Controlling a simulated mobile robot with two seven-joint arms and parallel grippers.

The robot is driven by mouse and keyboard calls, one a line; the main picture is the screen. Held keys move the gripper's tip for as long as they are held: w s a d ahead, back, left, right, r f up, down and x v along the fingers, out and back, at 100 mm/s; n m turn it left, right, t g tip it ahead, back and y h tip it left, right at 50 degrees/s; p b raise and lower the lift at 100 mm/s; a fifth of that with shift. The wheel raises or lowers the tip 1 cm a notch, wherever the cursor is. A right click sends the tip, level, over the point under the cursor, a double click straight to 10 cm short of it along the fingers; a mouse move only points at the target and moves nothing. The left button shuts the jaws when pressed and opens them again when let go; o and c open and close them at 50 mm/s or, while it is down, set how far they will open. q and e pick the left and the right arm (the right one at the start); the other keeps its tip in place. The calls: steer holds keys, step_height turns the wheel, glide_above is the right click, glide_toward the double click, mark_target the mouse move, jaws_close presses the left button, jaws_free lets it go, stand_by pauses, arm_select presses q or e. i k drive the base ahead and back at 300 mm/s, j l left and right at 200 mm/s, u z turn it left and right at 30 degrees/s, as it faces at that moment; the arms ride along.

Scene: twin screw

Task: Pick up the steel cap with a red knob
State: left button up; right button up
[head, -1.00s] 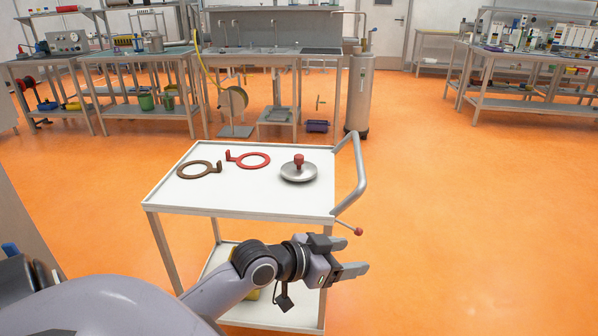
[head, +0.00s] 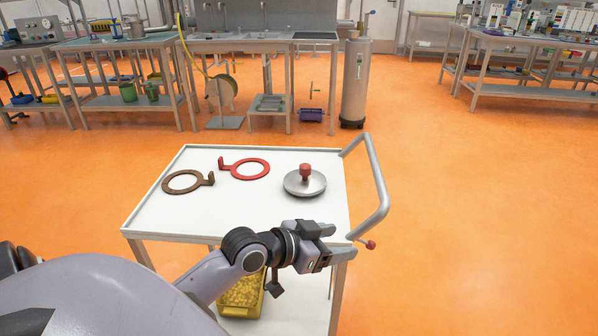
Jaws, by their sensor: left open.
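The steel cap (head: 305,185) is a round, shallow dome with a red knob (head: 305,171) on top. It lies on the right part of the white cart top (head: 240,212). My left gripper (head: 342,243) is open and empty, in front of the cap and lower in the picture, over the cart's near right corner. Its fingers point right. The gripper does not touch the cap. My right gripper does not show.
A brown ring with a tab (head: 167,188) and a red ring with a tab (head: 233,176) lie left of the cap. A grey handle (head: 378,185) rises at the cart's right side. A yellow bin (head: 240,300) sits on the lower shelf. Orange floor is clear at right.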

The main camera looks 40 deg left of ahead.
mark_target(303, 181)
steer(key=i+j, duration=0.15)
steer(key=j, duration=0.25)
steer(key=i+j, duration=0.15)
steer(key=j, duration=0.25)
steer(key=i+j, duration=0.15)
steer(key=j, duration=0.25)
